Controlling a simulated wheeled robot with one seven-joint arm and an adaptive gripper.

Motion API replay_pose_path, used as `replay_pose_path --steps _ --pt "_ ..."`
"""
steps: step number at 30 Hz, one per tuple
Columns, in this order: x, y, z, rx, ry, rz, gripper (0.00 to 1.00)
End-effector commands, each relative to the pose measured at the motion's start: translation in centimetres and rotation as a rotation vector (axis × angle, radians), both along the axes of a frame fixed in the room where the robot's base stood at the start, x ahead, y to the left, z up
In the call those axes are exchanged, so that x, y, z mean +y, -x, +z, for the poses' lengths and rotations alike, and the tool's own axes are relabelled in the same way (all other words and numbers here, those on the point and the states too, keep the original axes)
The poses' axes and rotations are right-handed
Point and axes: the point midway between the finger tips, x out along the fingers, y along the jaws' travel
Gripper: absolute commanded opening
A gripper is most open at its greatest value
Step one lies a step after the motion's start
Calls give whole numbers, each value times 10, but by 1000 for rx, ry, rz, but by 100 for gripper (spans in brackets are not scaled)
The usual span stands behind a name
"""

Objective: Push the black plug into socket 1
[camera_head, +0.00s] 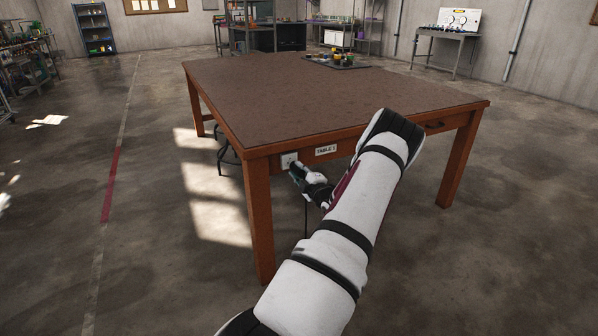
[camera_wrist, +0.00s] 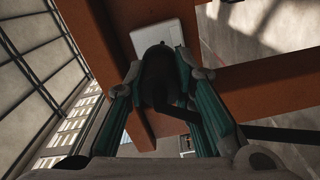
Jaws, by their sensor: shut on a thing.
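The black plug (camera_wrist: 160,68) is held between the two teal fingers of my gripper (camera_wrist: 162,85) in the wrist view. Its front end overlaps the white socket plate (camera_wrist: 172,36), so I cannot tell whether it touches the socket or is in it. In the head view the socket plate (camera_head: 288,160) sits on the table's apron near the front left leg. My gripper (camera_head: 296,172) is right at the plate there, and the plug is hidden behind it. The socket's number does not show.
The wooden table (camera_head: 300,95) has a dark top, with a "TABLE 1" sign (camera_head: 326,150) beside the socket. A tray of small items (camera_head: 338,60) lies at its far edge. A dark cable (camera_head: 306,218) hangs below my gripper. The floor around the table is mostly clear.

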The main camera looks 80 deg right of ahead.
Motion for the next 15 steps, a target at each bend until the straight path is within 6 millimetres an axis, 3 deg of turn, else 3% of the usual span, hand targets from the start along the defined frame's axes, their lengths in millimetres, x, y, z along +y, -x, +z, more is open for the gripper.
replay_pose_path --steps 15 --pt "-7 -5 0 0 0 0 0"
